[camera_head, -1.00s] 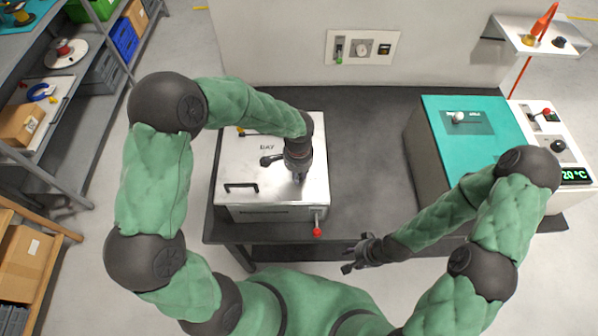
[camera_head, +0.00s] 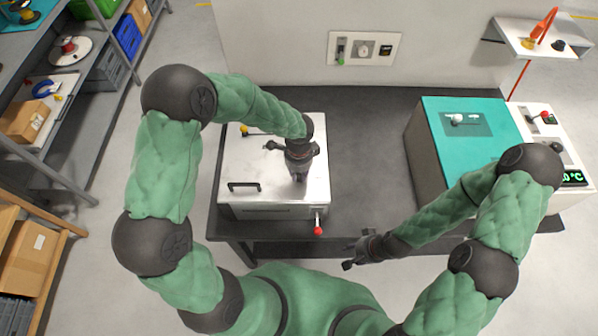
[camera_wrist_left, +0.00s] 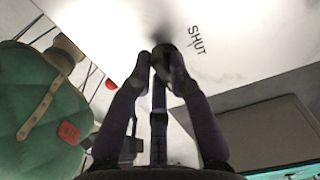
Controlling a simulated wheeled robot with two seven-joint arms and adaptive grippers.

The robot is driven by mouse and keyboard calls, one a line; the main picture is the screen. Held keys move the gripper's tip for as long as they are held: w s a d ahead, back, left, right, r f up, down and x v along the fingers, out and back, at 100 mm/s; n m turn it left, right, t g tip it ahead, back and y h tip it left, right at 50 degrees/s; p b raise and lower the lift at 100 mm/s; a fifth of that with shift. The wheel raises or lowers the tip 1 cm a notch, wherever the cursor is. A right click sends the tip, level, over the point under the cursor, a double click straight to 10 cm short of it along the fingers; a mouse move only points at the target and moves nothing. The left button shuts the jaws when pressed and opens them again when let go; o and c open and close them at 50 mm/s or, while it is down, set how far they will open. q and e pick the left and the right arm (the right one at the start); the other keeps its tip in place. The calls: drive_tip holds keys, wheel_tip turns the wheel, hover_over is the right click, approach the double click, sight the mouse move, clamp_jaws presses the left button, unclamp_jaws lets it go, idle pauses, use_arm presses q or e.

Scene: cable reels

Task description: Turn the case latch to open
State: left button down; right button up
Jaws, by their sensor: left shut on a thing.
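The light metal case (camera_head: 262,170) stands on the dark table, its lid closed. My left gripper (camera_head: 298,180) points down onto the right part of the lid. In the left wrist view its fingers (camera_wrist_left: 164,68) are shut on a small dark part, probably the latch (camera_wrist_left: 163,50), mostly hidden by the fingers. The word SHUT (camera_wrist_left: 196,40) is printed on the lid beside it. My right gripper (camera_head: 352,257) is in front of the table's front edge, apart from the case; its fingers look spread and empty.
The lid bears a black handle (camera_head: 243,187) and a yellow knob (camera_head: 244,130). A red-tipped lever (camera_head: 318,230) sticks out at the case's front. A teal-topped machine (camera_head: 465,150) stands to the right. The table between (camera_head: 365,150) is clear.

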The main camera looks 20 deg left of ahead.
sight(299, 175)
idle(0.4)
use_arm(q)
drive_tip(key=c, duration=1.1)
unclamp_jaws()
drive_tip(key=shift+c, duration=0.2)
drive_tip(key=shift+r, duration=0.1)
wheel_tip(299, 175, up, 12)
